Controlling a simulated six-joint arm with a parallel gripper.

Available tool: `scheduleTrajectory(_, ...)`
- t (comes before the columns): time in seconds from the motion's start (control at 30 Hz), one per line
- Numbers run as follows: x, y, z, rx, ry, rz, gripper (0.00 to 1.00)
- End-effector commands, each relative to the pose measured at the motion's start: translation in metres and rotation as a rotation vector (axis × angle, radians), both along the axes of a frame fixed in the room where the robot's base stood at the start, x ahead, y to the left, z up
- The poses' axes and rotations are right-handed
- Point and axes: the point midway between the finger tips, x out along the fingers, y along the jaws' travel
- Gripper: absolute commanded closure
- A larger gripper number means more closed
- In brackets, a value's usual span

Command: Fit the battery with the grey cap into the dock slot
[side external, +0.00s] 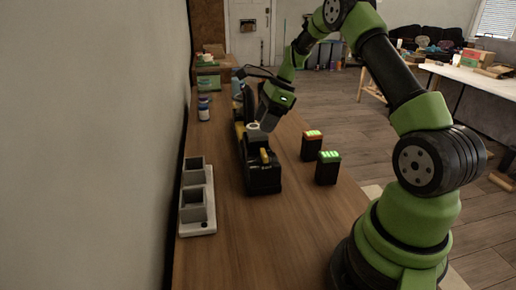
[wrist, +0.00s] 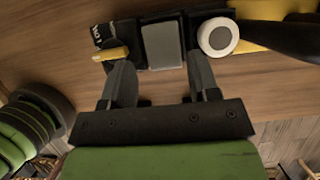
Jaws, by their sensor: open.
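A grey rectangular top (wrist: 162,45), which looks like the battery's grey cap, sits in a black housing in the wrist view. The black housing (side external: 262,178) has a yellow lever (side external: 265,156) and stands on the bench in the side view. My gripper (wrist: 160,62) is open, its fingers pointing at the housing on either side of the grey top. I cannot tell whether they touch it. A pale base with two grey open-topped compartments (side external: 197,200), possibly the dock, stands at the left.
Two black batteries, one with an orange cap (side external: 312,134) and one with a green cap (side external: 328,156), stand right of the housing. A white round knob (wrist: 218,37) is close beside the right finger. Blue bottles (side external: 204,108) stand farther back. The bench front is clear.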

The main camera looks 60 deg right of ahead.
Motion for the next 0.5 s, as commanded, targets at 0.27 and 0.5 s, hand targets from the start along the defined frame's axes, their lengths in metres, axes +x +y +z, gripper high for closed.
scheduleTrajectory(0.27, 0.012, 0.009, -0.038, 0.000, 0.002, 0.002, 0.45)
scheduleTrajectory(0.5, 0.015, 0.011, -0.047, -0.004, -0.001, -0.001, 0.45)
